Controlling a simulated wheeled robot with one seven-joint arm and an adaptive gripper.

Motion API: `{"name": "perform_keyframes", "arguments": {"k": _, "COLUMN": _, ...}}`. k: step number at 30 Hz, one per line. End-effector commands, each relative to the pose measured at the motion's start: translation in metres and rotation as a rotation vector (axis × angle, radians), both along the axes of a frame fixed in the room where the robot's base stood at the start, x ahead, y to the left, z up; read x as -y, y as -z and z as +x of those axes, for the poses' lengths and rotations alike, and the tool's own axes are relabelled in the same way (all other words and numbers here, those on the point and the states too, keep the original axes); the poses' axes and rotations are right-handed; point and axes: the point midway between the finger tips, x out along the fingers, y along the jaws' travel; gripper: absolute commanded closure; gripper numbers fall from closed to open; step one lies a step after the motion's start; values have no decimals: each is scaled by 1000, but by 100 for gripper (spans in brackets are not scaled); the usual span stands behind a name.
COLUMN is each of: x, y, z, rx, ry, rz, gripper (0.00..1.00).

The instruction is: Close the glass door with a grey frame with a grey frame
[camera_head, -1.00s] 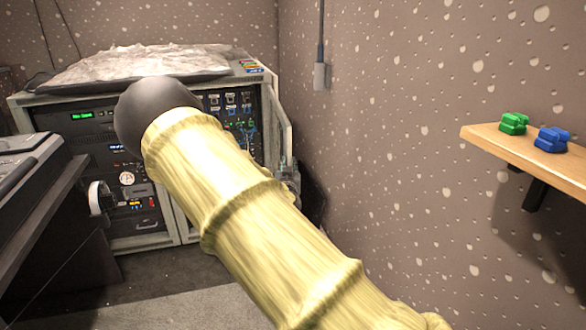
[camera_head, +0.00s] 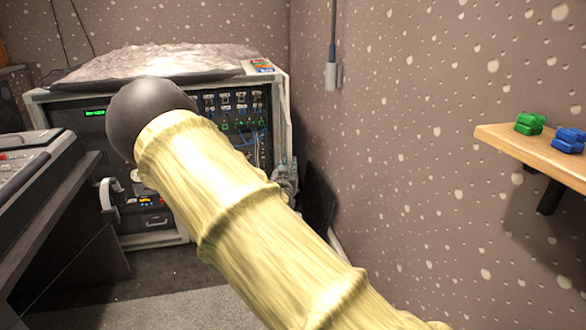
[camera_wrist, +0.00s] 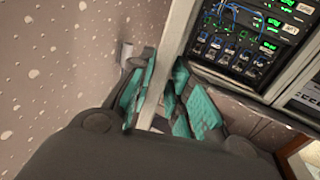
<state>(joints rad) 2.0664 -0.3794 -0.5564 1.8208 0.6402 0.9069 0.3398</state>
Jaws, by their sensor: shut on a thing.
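The rack cabinet (camera_head: 60,95) stands at the back with a pale grey frame. The door's grey frame (camera_head: 285,120) shows nearly edge-on at the cabinet's right side, and I cannot make out the glass. In the wrist view a grey frame bar (camera_wrist: 176,50) runs down between my fingers. My gripper (camera_wrist: 158,100), with teal pads, is shut on this bar. In the head view my gripper (camera_head: 286,172) is small and partly hidden behind my arm, at the cabinet's right front edge. My arm also hides much of the cabinet's front.
A desk console (camera_head: 40,170) stands at the left. A wooden shelf (camera_head: 510,142) with green and blue items juts from the right wall. A dark panel (camera_head: 318,195) leans near the wall, right of the gripper. Carpet is clear in front of the cabinet.

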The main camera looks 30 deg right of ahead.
Motion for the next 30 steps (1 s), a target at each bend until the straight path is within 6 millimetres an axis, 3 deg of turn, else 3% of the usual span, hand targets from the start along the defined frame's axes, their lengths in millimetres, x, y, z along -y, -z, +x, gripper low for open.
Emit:
{"name": "perform_keyframes", "arguments": {"k": 21, "x": -38, "y": -4, "z": 20, "rx": 7, "ry": 72, "rz": -2, "gripper": 100}}
{"name": "perform_keyframes", "arguments": {"k": 30, "x": -41, "y": -3, "z": 20, "rx": 4, "ry": 81, "rz": -1, "gripper": 100}}
